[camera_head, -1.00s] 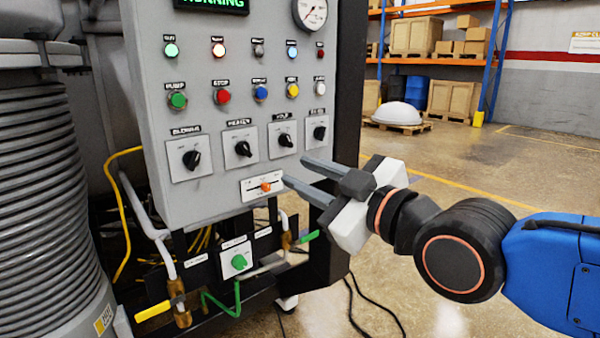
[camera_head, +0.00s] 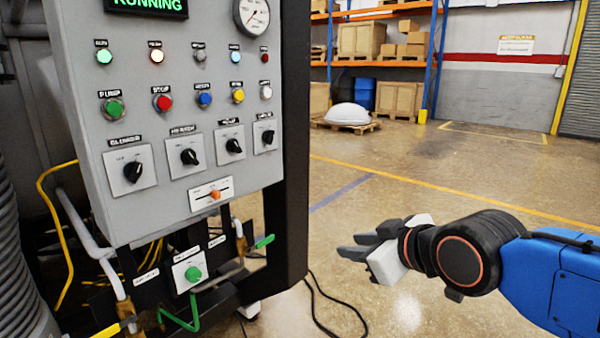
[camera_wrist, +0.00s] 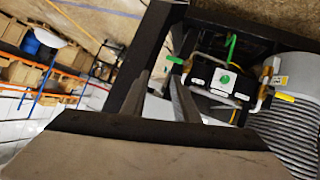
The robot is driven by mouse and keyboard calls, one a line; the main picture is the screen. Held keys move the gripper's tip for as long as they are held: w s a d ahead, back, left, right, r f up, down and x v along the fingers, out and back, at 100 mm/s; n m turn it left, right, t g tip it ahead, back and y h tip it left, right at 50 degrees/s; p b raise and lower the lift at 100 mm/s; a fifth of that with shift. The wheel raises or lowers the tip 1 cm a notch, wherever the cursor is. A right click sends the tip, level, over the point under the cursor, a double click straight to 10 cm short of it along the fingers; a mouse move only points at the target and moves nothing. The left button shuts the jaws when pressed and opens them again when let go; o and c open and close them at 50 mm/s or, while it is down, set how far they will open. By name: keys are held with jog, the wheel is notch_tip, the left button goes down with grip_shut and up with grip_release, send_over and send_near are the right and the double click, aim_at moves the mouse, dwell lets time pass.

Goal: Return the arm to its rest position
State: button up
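My gripper (camera_head: 352,246) is to the right of the control panel (camera_head: 115,62), out over the floor and clear of the panel. Its two grey fingers point left and stand apart with nothing between them. In the wrist view my gripper (camera_wrist: 161,88) also shows its two fingers apart and empty. The arm reaches in from the right edge of the head view.
The panel carries knobs, buttons and an orange slider (camera_head: 215,194). Below it are a green knob (camera_head: 193,273) and a green-handled valve (camera_head: 264,241). A black cable (camera_head: 335,312) lies on the floor. Shelving (camera_head: 440,50) stands far back; open floor lies between.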

jog(key=s+d+f+m+g+h, duration=0.2)
jog(key=s+d+f, duration=0.4)
jog(key=d, duration=0.3)
jog(key=s+d+f+m+g+h, duration=0.3)
jog(key=s+d+f+m, duration=0.3)
jog(key=s+d+f, duration=0.1)
jog(key=shift+d+f+m+g, duration=0.4)
jog(key=shift+d+f, duration=0.1)
jog(key=shift+d, duration=0.5)
